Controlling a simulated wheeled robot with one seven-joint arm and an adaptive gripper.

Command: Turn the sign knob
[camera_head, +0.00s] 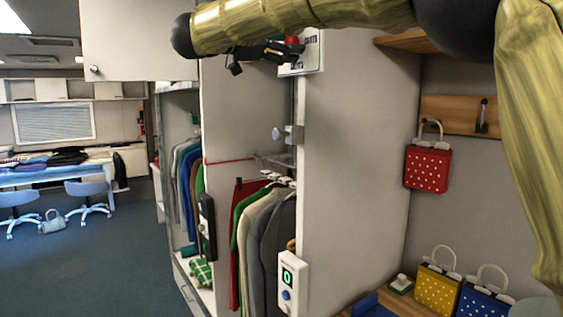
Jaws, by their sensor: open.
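A white sign panel (313,62) with dark lettering, partly hidden, is at the top of the wardrobe's end panel. A red knob (292,40) shows at its upper left, just below my arm. My gripper (268,54) is dark and hangs under my arm, open. It overlaps the sign's left part in the picture, close to the knob. I cannot tell whether it touches the knob. My arm hides the sign's top.
Clothes (265,235) hang in the open wardrobe below. A white box (292,282) with a green "0" display is on the panel's front edge. A red dotted bag (428,168) hangs on the right wall; yellow (438,289) and blue (483,302) bags stand below.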

